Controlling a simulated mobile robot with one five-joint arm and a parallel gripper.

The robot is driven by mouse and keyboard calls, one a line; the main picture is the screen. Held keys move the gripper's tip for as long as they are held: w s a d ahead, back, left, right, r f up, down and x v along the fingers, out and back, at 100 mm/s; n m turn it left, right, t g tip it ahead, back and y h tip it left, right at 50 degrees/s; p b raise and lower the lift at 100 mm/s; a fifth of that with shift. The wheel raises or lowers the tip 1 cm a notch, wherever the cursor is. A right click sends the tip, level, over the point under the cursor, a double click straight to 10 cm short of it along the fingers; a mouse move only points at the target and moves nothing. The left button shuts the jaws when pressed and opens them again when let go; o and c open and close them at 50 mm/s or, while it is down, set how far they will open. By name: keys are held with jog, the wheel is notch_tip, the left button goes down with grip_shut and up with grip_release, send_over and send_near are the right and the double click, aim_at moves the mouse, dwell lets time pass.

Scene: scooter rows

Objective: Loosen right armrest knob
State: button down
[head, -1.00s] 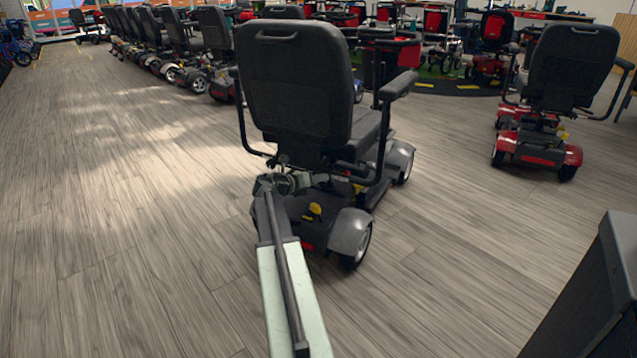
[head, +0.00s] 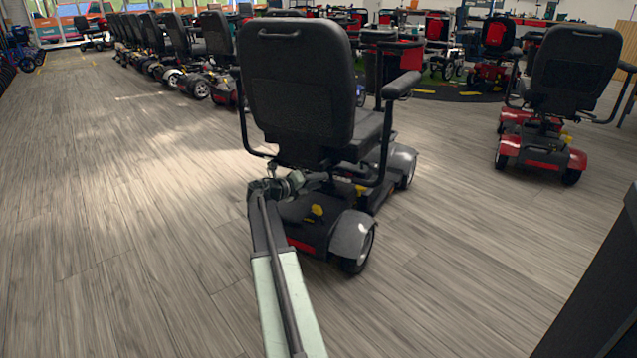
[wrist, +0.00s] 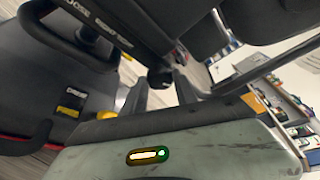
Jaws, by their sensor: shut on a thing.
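The grey-black scooter (head: 296,90) stands ahead of me, its seat back towards me, with the right armrest (head: 402,84) raised on its post. My gripper (wrist: 161,92) is in the wrist view, its two dark fingers on either side of a small black knob (wrist: 159,77) under the seat frame. It is shut on that knob; the exact contact is dark and partly hidden. In the head view my arm reaches to the area below the seat back, where the fingers and knob are too small and dark to make out.
A red scooter (head: 541,150) stands to the right. A row of scooters (head: 165,45) runs along the back left. A dark panel (head: 600,290) fills the lower right corner. The wooden floor (head: 120,220) to the left is clear.

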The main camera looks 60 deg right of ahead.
jog(key=shift+s, duration=0.25)
jog(key=c, duration=1)
grip_release()
jog(key=shift+o, duration=0.2)
jog(key=shift+w, duration=0.1)
jog(key=p+v, duration=0.1)
jog(key=v, duration=0.6)
jog(key=shift+w+a, duration=0.15)
jog(key=shift+a, duration=0.2)
jog(key=shift+r+p, duration=0.1)
jog(key=shift+p, duration=0.25)
